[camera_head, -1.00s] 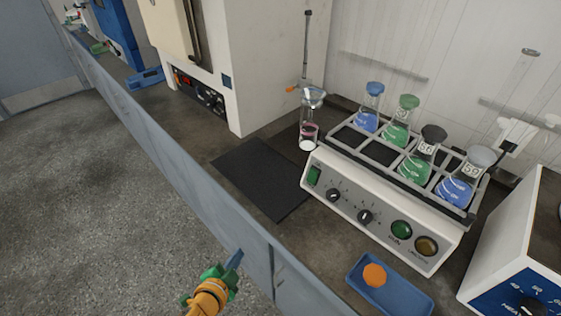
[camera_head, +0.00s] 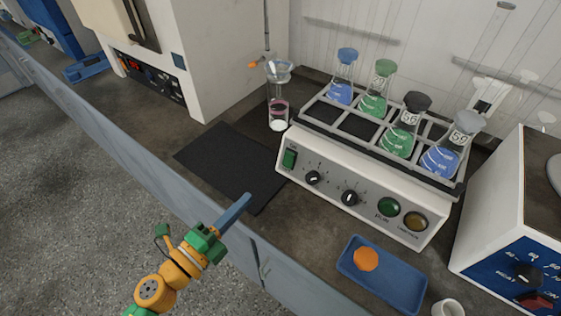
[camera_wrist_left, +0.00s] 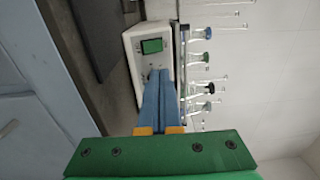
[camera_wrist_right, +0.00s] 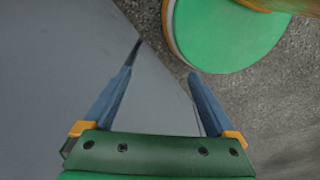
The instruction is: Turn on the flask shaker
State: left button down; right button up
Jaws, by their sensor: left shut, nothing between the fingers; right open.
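The flask shaker (camera_head: 362,190) is a white box with a rack on top holding several stoppered flasks of blue and green liquid. Its front has a green rocker switch (camera_head: 290,158) at the left end, two black knobs, a green lamp and an amber lamp. The switch also shows in the left wrist view (camera_wrist_left: 152,46). My left gripper (camera_head: 246,199) is shut and empty, in front of and below the switch, apart from the shaker, over the bench's front edge. My right gripper (camera_wrist_right: 165,75) is open and empty in the right wrist view; the head view does not show it.
A black mat (camera_head: 232,165) lies left of the shaker. A blue tray (camera_head: 400,289) with an orange disc lies in front. A blue-fronted heater (camera_head: 510,270) stands at right.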

aim_at(289, 155)
pick_arm(q)
jog(key=shift+w+d+r, duration=0.1)
jog(key=p+x, duration=0.1)
jog(key=x, duration=0.3)
jog(key=shift+w+d+r+p, duration=0.1)
jog(key=shift+w+d+p, duration=0.1)
jog(key=shift+w+p, duration=0.1)
jog(key=x, duration=0.9)
jog(key=shift+f, duration=0.2)
